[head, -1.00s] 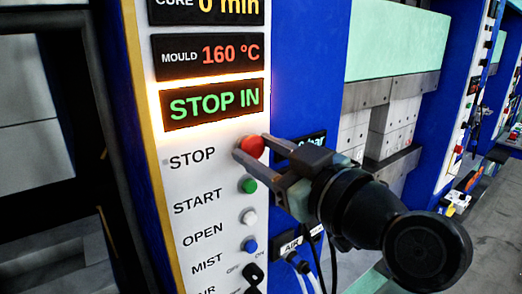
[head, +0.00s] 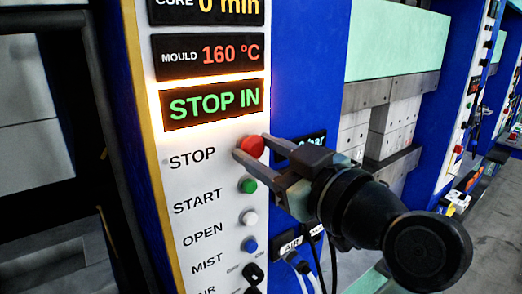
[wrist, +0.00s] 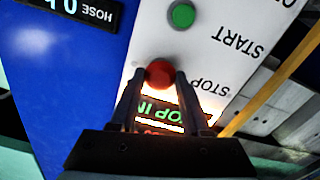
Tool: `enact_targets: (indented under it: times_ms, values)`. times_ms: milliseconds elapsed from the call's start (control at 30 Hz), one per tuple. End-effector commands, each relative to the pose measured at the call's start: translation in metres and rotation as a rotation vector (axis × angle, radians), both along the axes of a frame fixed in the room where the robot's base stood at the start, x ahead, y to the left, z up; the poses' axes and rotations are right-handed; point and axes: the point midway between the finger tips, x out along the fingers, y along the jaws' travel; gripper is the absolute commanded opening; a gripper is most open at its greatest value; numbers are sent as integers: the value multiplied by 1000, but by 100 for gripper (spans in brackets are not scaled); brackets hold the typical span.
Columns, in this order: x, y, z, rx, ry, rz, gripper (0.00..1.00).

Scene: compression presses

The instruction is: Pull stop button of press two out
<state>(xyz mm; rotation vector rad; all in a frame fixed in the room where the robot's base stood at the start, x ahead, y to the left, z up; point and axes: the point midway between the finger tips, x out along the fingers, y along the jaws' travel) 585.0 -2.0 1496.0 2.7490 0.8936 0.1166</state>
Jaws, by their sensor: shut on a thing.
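The red stop button (head: 252,146) sits on the white control panel (head: 182,215) beside the STOP label. It also shows in the wrist view (wrist: 160,73). My gripper (head: 250,146) is shut on the red button, one finger at each side of it. In the wrist view my gripper's fingertips (wrist: 160,76) flank the button. A lit display (head: 214,104) above the button reads STOP IN in green.
Below the stop button are a green start button (head: 248,186), a white open button (head: 249,217) and a blue mist button (head: 249,245). Hoses (head: 305,270) hang right of the panel. Another press (head: 470,100) stands at the far right.

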Motion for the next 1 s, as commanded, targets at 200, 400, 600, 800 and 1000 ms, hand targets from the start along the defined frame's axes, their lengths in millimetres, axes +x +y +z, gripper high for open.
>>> enact_targets:
  times_ms: [200, 400, 600, 800, 1000]
  values:
    - [-8, -7, -1, 1, -5, -2, 0]
    - [-15, -10, 1, 0, -2, -1, 0]
    - [-14, -11, 0, 0, 0, -1, 58]
    - [-14, -10, 0, 0, 0, -1, 78]
    - [-14, -11, 0, 0, 0, -1, 78]
